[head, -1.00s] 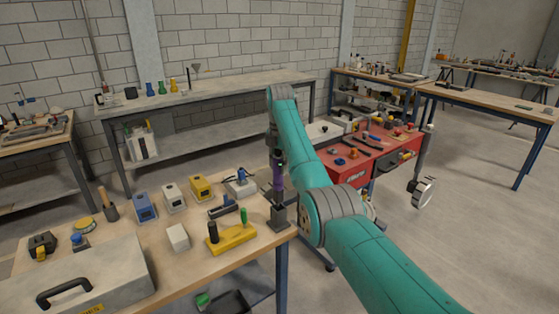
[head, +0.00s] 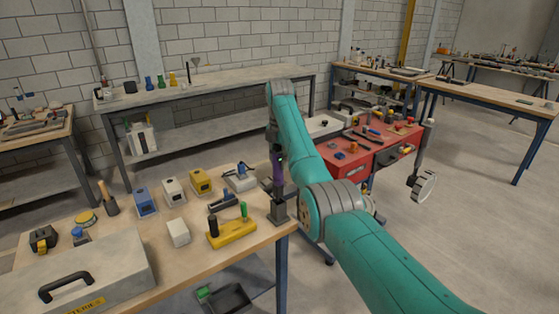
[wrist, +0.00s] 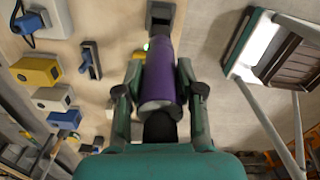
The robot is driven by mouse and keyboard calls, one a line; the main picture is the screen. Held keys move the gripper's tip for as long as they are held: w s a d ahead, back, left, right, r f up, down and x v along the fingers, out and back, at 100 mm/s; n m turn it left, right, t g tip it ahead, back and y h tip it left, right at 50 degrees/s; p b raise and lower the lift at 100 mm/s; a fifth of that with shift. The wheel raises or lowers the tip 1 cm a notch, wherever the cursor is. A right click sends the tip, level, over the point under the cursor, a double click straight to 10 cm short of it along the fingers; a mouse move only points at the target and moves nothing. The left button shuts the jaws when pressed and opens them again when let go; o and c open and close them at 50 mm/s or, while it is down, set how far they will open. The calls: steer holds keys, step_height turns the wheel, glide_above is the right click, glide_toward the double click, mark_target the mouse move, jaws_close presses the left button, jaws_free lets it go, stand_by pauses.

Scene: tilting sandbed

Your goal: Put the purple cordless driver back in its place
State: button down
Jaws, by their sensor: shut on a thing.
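The purple cordless driver (head: 278,170) is held upright at the right front corner of the wooden bench. In the wrist view its purple body (wrist: 162,75) lies between the two fingers of my gripper (wrist: 160,92), which is shut on it. The driver's dark lower end points at a dark grey block-like holder (head: 280,213) on the bench corner. The holder also shows at the top of the wrist view (wrist: 160,13). The driver's end meets or overlaps the holder in both views; I cannot tell how far it is inside. In the head view my arm partly hides the gripper.
Left of the holder stand a yellow block with dark and green handles (head: 231,232), a white box (head: 178,232) and blue (head: 145,201), white and yellow chargers. A grey case (head: 80,268) lies front left. A red tool cabinet (head: 352,165) stands behind my arm.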

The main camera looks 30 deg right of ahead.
mark_target(280, 179)
steer(key=shift+f, duration=3.75)
stand_by(0.5)
steer(key=shift+c, duration=0.8)
jaws_free()
steer(key=shift+f, duration=0.1)
steer(key=shift+r, duration=4.05)
